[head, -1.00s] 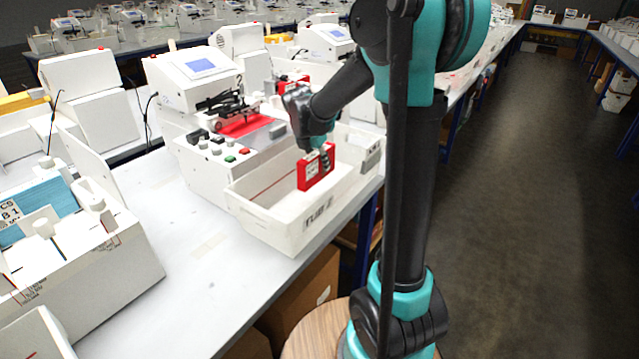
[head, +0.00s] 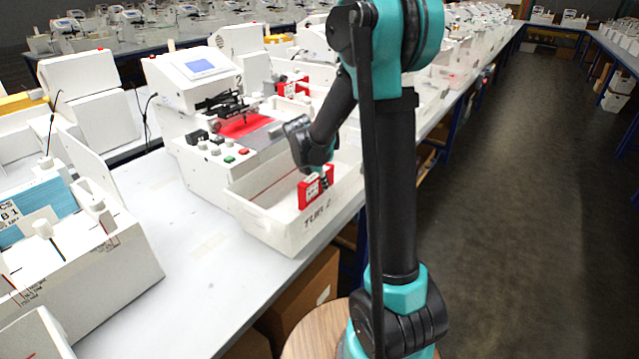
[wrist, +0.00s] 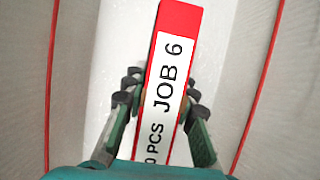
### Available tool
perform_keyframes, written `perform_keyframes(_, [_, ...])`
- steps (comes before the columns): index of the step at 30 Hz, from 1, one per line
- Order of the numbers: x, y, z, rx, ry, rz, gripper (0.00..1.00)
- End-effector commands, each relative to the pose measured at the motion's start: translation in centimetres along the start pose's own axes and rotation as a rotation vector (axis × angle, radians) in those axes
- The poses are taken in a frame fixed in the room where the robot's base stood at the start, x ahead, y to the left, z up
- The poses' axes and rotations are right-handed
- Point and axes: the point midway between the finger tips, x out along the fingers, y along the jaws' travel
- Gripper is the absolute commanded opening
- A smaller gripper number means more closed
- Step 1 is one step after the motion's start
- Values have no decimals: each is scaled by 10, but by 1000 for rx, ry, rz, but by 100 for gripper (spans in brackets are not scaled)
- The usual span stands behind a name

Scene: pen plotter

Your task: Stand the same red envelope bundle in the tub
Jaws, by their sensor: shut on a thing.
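The red envelope bundle (head: 315,187) stands upright inside the white tub (head: 294,236), near its front end, with its lower part hidden by the tub wall. In the wrist view the bundle (wrist: 172,75) shows a white label reading "JOB 6" and "PCS", between the tub's two side walls. My gripper (head: 325,180) reaches down into the tub from above. Its fingers (wrist: 160,108) are shut on the bundle, one on each side. Whether the bundle's bottom touches the tub floor cannot be told.
The plotter machine (head: 205,110) with its buttons and red sheet (head: 245,125) stands just left of and behind the tub. Another red bundle (head: 292,87) is farther back. A white rack with blue envelopes (head: 45,205) is at left. The tabletop (head: 180,240) between is clear.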

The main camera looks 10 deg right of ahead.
Motion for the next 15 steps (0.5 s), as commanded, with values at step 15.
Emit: perform_keyframes(15, [-1,0,0,0,0,0,48])
